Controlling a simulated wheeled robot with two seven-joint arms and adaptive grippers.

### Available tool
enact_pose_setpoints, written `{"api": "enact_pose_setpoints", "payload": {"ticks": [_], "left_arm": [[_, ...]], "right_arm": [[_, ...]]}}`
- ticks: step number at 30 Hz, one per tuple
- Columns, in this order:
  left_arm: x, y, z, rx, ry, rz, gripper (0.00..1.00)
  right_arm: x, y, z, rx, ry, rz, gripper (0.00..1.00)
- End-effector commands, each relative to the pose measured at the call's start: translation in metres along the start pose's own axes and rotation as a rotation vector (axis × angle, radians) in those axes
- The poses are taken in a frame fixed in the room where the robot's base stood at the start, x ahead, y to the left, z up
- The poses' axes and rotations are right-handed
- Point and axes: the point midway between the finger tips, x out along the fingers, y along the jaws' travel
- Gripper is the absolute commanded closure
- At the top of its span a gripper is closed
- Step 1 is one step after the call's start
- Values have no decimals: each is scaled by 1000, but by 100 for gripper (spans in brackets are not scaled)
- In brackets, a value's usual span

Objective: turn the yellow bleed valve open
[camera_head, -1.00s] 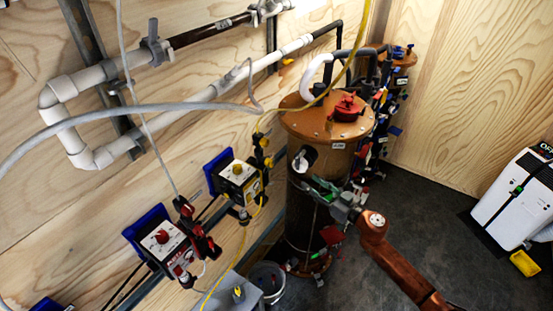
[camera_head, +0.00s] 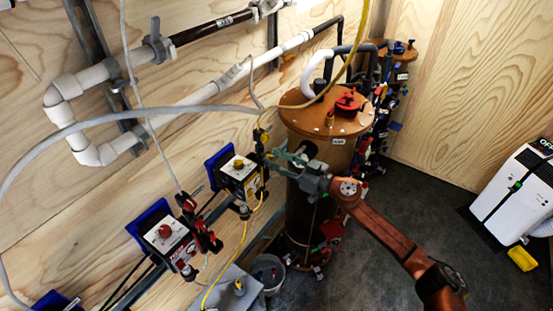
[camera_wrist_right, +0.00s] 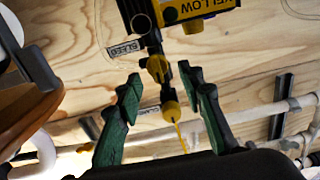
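A yellow bleed valve (camera_wrist_right: 157,68) sits on a black fitting beside a "BLEED" label (camera_wrist_right: 122,50) in the right wrist view. A second yellow valve (camera_wrist_right: 171,110) is lower on the same fitting, with a yellow line hanging from it. The yellow-marked control box (camera_head: 238,174) shows left of my right gripper (camera_head: 277,157) in the head view. In the wrist view the right gripper (camera_wrist_right: 165,92) is open, its two green-padded fingers on either side of the valves, with no clear contact. In the head view the valves are small and partly hidden. My left gripper is out of view.
A brown filter tank (camera_head: 318,115) with a red cap stands behind my right arm. A red-knobbed box (camera_head: 168,235) is at lower left. A bucket (camera_head: 268,272) stands on the floor, and a white unit (camera_head: 515,190) stands at right. Hoses cross the wall.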

Motion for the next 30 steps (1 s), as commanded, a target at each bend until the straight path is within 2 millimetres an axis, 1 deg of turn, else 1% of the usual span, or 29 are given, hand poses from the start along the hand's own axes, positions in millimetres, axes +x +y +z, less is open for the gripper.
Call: {"api": "enact_pose_setpoints", "payload": {"ticks": [7,22,30], "left_arm": [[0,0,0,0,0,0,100],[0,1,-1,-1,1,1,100],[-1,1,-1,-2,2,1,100]], "right_arm": [[1,0,0,0,0,0,65],[0,0,0,0,0,0,100],[0,0,0,-8,0,-1,100]]}}
